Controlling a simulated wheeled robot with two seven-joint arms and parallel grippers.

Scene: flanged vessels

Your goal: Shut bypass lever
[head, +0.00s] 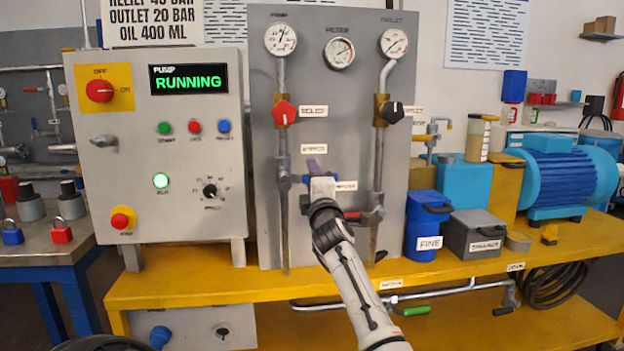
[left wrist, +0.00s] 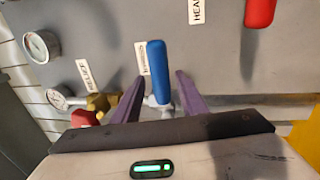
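The bypass lever (left wrist: 158,72) has a blue handle and a pale metal stem. In the left wrist view it stands between my two purple fingers, with a narrow gap on each side. My left gripper (left wrist: 162,95) is open around it. In the head view my left gripper (head: 317,168) is at the middle of the grey panel (head: 340,100), hiding most of the lever. Bits of blue (head: 307,180) show beside it, so the handle seems to lie about level. The label by the lever (left wrist: 141,58) is hard to read. My right gripper is not in view.
A red-handled lever (head: 352,214) sits just below right of my gripper. It also shows in the left wrist view (left wrist: 260,12). A red knob (head: 284,113) and black knob (head: 391,112) are above. The control box (head: 160,150), reading RUNNING, stands left. Canisters (head: 428,225) stand right.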

